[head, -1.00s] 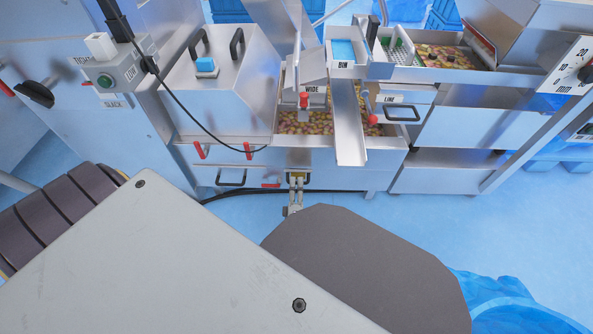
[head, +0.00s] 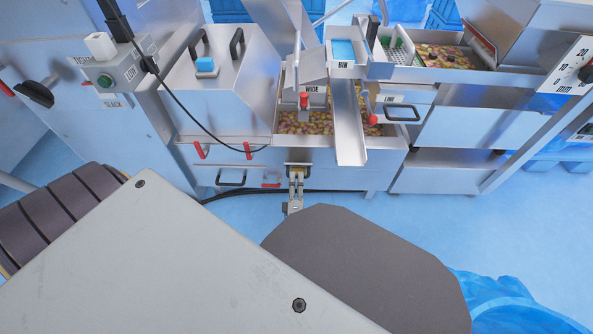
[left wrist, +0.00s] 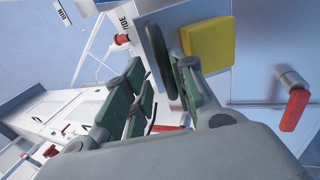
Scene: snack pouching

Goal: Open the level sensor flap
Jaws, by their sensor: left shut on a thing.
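The level sensor flap (head: 298,168) appears to be the small plate with a yellow part on the front of the middle machine, below the snack hopper. My left gripper (head: 296,182) reaches up to it from below, with its fingers close together at the flap. In the left wrist view the yellow square (left wrist: 207,45) is close beyond the green-padded fingers of my left gripper (left wrist: 168,85). A dark rounded piece (left wrist: 160,50) stands at the fingertips. The exact contact is partly hidden by the fingers. My right gripper is not in view.
Red latch handles (head: 249,151) and a dark drawer handle (head: 231,178) are left of the flap on the machine front. A red-trimmed handle (head: 271,180) is close beside it. The hopper (head: 310,123) holds snacks.

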